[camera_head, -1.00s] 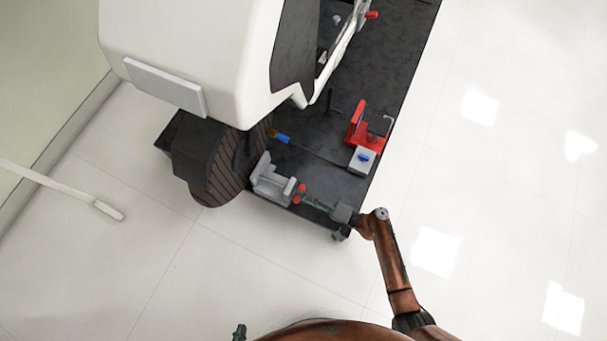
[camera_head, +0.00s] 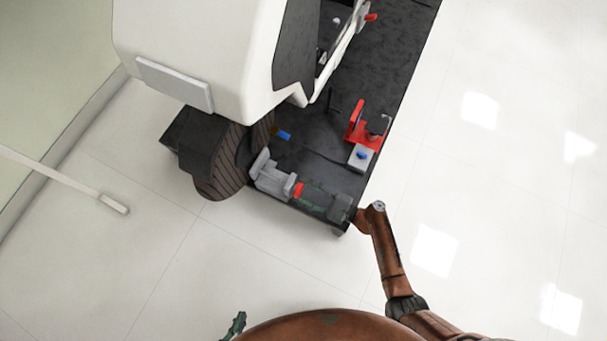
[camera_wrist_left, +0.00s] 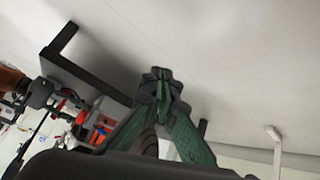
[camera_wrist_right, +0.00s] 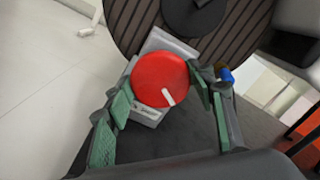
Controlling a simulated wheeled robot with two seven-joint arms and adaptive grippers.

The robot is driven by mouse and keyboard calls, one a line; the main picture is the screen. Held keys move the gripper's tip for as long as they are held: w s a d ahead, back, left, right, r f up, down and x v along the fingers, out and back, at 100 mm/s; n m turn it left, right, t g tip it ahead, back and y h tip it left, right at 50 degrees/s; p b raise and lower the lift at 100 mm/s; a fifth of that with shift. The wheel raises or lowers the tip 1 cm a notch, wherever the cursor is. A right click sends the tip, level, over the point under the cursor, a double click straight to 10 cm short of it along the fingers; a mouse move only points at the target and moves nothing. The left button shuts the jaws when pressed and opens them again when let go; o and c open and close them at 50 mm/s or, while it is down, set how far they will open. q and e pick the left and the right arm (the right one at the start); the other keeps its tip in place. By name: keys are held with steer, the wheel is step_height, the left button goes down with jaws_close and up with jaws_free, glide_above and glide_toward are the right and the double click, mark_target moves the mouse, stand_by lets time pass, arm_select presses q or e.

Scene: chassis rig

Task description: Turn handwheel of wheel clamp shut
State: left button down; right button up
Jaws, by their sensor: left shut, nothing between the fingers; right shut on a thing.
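The grey wheel clamp (camera_head: 270,178) sits on the dark platform against the striped tyre (camera_head: 220,172). Its red handwheel (camera_head: 299,189) faces right, toward my right gripper (camera_head: 307,194). In the right wrist view the handwheel (camera_wrist_right: 158,82) is a round red disc with a white mark at its lower right. The green fingers of my right gripper (camera_wrist_right: 164,92) are shut on its rim, one on each side. My left gripper (camera_head: 238,322) is at the bottom edge of the head view, far from the clamp. In the left wrist view (camera_wrist_left: 161,84) its fingertips are together and empty.
A red bracket (camera_head: 358,128) and a grey block with a blue knob (camera_head: 361,156) stand on the platform, right of the clamp. A blue-ended tool (camera_head: 284,135) lies behind it. The white vehicle body (camera_head: 195,45) overhangs the tyre. The floor in front is clear.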

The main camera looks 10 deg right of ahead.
steer(key=m+p, duration=0.1)
steer(key=m, duration=0.5)
steer(key=shift+w+d+r+m+p, duration=0.1)
steer(key=shift+m+p, duration=0.2)
steer(key=shift+p, duration=0.05)
steer(key=m+p, duration=0.1)
steer(key=m, duration=0.3)
arm_select(q)
steer(key=r+g, duration=0.1)
steer(key=r, duration=0.1)
steer(key=d+r+g, duration=0.1)
steer(key=r, duration=0.1)
steer(key=shift+d+r, duration=0.2)
steer(key=shift+r, duration=0.15)
arm_select(e)
steer(key=shift+m, duration=0.7)
steer(key=o, duration=1.2)
steer(key=shift+c, duration=0.2)
arm_select(q)
steer(key=shift+s, duration=0.1)
arm_select(e)
steer(key=v, duration=1.2)
